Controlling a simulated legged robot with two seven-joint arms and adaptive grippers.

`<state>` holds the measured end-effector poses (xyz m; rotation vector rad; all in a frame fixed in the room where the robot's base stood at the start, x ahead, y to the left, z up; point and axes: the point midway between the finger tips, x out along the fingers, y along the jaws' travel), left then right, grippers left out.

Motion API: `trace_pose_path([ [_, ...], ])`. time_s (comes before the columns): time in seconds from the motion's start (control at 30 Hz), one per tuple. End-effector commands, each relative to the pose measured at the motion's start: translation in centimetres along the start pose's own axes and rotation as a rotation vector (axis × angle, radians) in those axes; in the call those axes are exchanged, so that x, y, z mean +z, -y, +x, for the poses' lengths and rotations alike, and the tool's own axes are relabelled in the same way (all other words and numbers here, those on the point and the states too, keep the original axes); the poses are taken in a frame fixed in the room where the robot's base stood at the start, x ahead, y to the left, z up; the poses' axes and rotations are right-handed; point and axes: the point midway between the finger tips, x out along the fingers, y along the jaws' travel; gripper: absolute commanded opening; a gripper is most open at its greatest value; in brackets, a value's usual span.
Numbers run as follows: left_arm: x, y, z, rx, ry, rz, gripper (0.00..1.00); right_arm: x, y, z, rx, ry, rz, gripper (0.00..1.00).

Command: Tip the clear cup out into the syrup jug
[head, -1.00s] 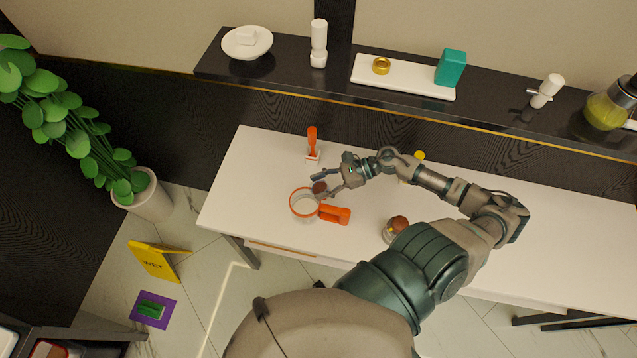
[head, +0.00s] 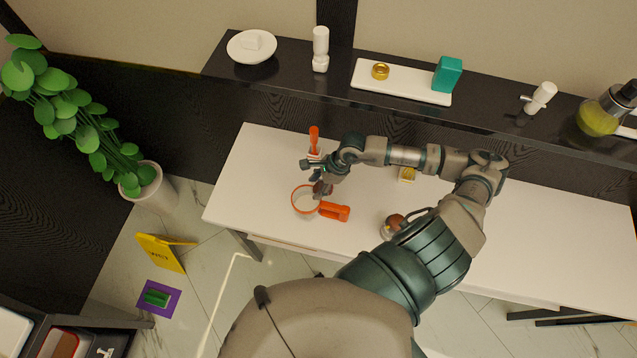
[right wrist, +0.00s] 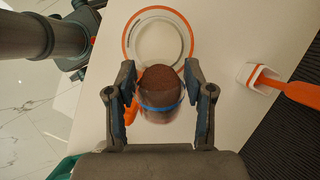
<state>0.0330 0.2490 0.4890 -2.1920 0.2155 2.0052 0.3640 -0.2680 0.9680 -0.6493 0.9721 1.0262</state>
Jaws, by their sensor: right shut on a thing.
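The clear cup (head: 322,188) holds something dark brown and has a blue band. In the right wrist view the cup (right wrist: 160,98) sits between the fingers of my right gripper (right wrist: 160,100), which is shut on it. The syrup jug, with an orange rim and orange handle (head: 334,211), stands on the white table. In the right wrist view its round rim (right wrist: 128,42) shows beyond the cup, and the cup overlaps its near edge. In the head view my right gripper (head: 318,176) is at the jug's upper right. The cup's exact tilt is unclear. My left gripper is not in view.
A white holder with an orange-handled tool (head: 314,138) stands behind the jug, close to my gripper. A small yellow item (head: 408,174) and a brown-topped jar (head: 393,223) are to the right. The white table (head: 250,185) is clear left of the jug.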

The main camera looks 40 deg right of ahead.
Motion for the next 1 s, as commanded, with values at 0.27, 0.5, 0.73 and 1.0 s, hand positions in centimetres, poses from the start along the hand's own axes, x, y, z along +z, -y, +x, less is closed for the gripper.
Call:
trace_pose_path([
  [0.27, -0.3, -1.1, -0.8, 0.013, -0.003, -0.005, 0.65, 1.7, 0.0, 1.1, -0.009, -0.333, -0.009, 0.0],
  [0.5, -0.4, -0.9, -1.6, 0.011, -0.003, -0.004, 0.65, 3.0, 0.0, 1.8, -0.012, -0.717, -0.017, 0.0],
  [0.73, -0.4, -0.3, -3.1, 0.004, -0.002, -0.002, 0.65, 2.8, -0.1, 1.8, -0.006, -0.891, -0.012, 0.0],
  [1.0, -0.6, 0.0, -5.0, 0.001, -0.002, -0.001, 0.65, 2.8, 0.0, 2.0, -0.005, -0.981, -0.014, 0.0],
])
